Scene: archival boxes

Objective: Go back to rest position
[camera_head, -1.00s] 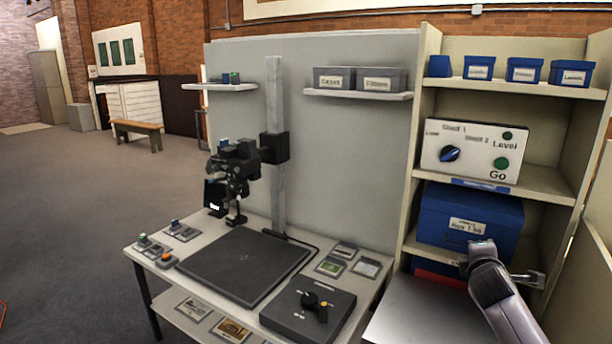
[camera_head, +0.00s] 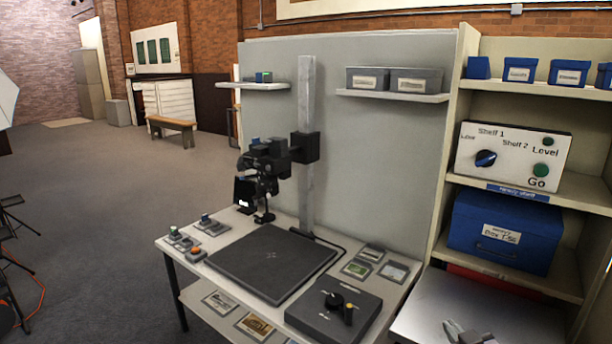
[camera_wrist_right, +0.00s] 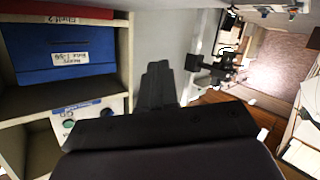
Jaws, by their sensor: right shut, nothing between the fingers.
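My right gripper (camera_head: 468,334) shows at the bottom edge of the head view, low over the grey metal surface (camera_head: 425,308) in front of the shelf unit. Its fingers are together with nothing between them. It also shows in the right wrist view (camera_wrist_right: 160,72), clear of the blue box (camera_wrist_right: 65,45) on the shelf. In the head view the blue archival box (camera_head: 505,232) with a white label sits on the shelf below the control panel. My left gripper does not show.
A white control panel (camera_head: 513,157) with a blue knob and green buttons stands on the shelf. Left of it is a copy-stand table (camera_head: 190,238) with a column-mounted camera (camera_head: 265,165) and a dark baseboard (camera_head: 270,262). Open floor (camera_head: 120,200) lies further left.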

